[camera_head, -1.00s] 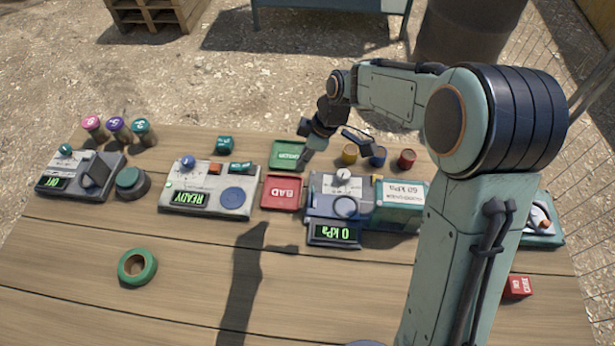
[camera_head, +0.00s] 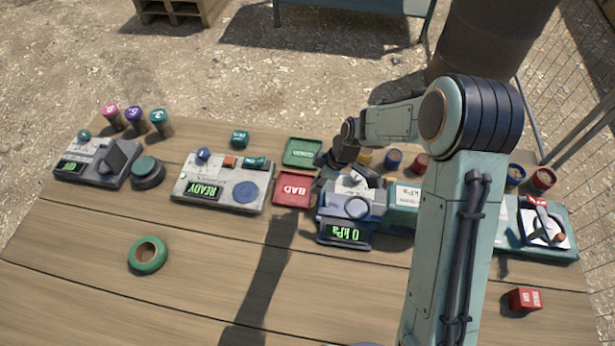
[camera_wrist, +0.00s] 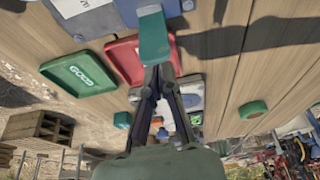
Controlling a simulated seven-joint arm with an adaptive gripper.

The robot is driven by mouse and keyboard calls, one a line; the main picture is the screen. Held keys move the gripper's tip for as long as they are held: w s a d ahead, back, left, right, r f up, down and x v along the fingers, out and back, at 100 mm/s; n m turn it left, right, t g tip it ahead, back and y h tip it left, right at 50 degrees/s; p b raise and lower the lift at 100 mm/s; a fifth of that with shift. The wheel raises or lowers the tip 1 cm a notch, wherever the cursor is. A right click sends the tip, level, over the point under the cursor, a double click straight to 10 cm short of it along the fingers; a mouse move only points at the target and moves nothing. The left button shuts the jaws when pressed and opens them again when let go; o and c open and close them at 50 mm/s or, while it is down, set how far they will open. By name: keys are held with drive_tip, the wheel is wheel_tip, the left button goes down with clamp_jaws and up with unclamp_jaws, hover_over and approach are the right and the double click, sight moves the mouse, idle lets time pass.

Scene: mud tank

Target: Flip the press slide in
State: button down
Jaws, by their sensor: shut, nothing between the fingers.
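The press (camera_head: 343,232) is a grey-blue unit with a green "0 kPa" display, right of the red BAD tray in the head view. A round blue-grey disc (camera_head: 356,207) sits on it above the display. My gripper (camera_head: 364,178) is low over the back of the press and partly covers its top. In the wrist view my gripper (camera_wrist: 158,74) is shut and empty. A teal tab (camera_wrist: 153,38) lies right at the fingertips; I cannot tell whether they touch it. Which part is the slide is not clear in these frames.
The red BAD tray (camera_head: 293,190) and green GOOD tray (camera_head: 302,152) stand left of the press. The READY unit (camera_head: 222,184) is farther left. Colored cups, including a blue one (camera_head: 393,159), stand behind my gripper.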

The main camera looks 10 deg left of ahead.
sight(337, 204)
drive_tip(key=shift+d, duration=0.35)
drive_tip(key=d, duration=0.8)
drive_tip(key=shift+d, duration=0.35)
drive_tip(key=a, duration=0.4)
drive_tip(key=shift+a+r, duration=0.15)
drive_tip(key=shift+a, duration=0.1)
drive_tip(key=v, duration=0.9)
drive_tip(key=shift+d+r, duration=0.3)
drive_tip(key=shift+r, duration=0.05)
